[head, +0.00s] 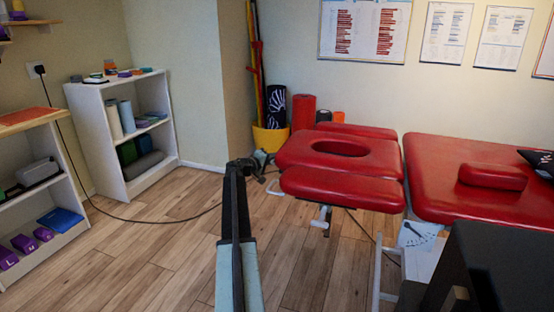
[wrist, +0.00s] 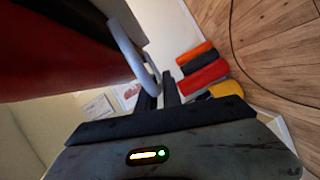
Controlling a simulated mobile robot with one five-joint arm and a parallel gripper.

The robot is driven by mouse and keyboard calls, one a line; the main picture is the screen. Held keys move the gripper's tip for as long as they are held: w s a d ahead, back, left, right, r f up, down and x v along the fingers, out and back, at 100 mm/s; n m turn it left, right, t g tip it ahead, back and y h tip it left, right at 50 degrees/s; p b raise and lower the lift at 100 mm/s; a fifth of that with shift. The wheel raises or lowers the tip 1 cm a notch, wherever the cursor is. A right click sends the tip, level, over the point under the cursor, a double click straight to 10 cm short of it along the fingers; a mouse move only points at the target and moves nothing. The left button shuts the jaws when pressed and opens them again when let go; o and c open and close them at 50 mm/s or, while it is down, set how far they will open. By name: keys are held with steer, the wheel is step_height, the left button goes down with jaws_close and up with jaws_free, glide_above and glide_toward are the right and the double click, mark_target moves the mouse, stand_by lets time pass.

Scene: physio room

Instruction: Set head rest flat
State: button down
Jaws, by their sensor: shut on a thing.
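The red padded head rest (head: 300,150), with an oval face hole, sits at the left end of the red treatment table (head: 450,205). It looks near level with the table top, but I cannot tell its exact tilt. Red arm pads lie in front of it (head: 342,188) and behind it (head: 355,131). My gripper (head: 264,160) is at the left end of the head rest. In the wrist view my gripper (wrist: 160,92) is shut on a pale grey curved handle (wrist: 126,42) beneath the dark red padding (wrist: 45,70). The contact is partly hidden in the head view.
A yellow bin (head: 270,139) with rolled mats stands behind my gripper against the wall. White shelves (head: 125,135) stand at the left. A black cord (head: 150,221) runs over the wooden floor. A red bolster (head: 492,177) lies on the table.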

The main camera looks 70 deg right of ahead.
steer(key=shift+w, duration=0.2)
steer(key=c, duration=1.5)
jaws_free()
steer(key=v, duration=0.7)
steer(key=shift+w+a+p, duration=0.1)
steer(key=shift+a+p, duration=0.3)
